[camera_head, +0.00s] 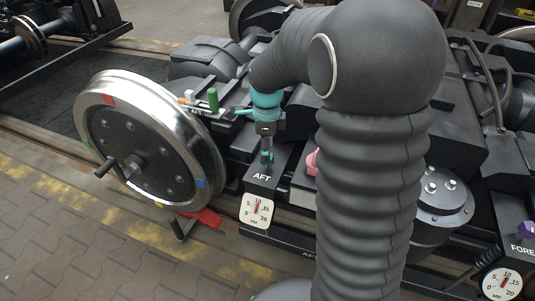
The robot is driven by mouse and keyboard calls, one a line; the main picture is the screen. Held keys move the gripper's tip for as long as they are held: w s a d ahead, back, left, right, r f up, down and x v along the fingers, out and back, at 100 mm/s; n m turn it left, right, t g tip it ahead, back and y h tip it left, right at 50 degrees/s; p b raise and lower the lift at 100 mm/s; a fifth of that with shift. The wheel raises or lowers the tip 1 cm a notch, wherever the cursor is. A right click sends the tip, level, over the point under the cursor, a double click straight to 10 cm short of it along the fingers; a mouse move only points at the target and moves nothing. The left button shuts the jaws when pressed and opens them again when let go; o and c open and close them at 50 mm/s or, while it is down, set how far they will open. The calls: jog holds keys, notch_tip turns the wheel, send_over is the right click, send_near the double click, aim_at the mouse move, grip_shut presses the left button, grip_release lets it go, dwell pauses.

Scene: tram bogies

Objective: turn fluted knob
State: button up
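My gripper (267,158) hangs from the teal wrist, pointing down just above the dark box marked AFT (262,178). Its fingers look close together, but they are too small and dark to tell whether they are shut or hold something. Any knob under the fingertips is hidden. A pink knob-like part (312,162) shows to the right of my gripper, partly hidden by my arm. A purple knob (527,229) sits at the right edge on the box marked FORE (521,248). Flutes cannot be made out clearly on either.
A large steel wheel (150,140) with a crank handle stands left. A green cylinder (213,99) stands behind it. Paved floor (70,240) at lower left is clear.

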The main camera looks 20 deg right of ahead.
notch_tip(320, 180, up, 9)
jog(key=shift+r, duration=0.2)
dwell(0.6)
jog(key=s+r+n+t, duration=0.2)
jog(key=s+n+t, duration=0.3)
jog(key=s+n, duration=1.7)
jog(key=shift+s+r+t, duration=0.25)
jog(key=shift+s+t, duration=0.05)
jog(key=shift+s, duration=0.2)
dwell(0.7)
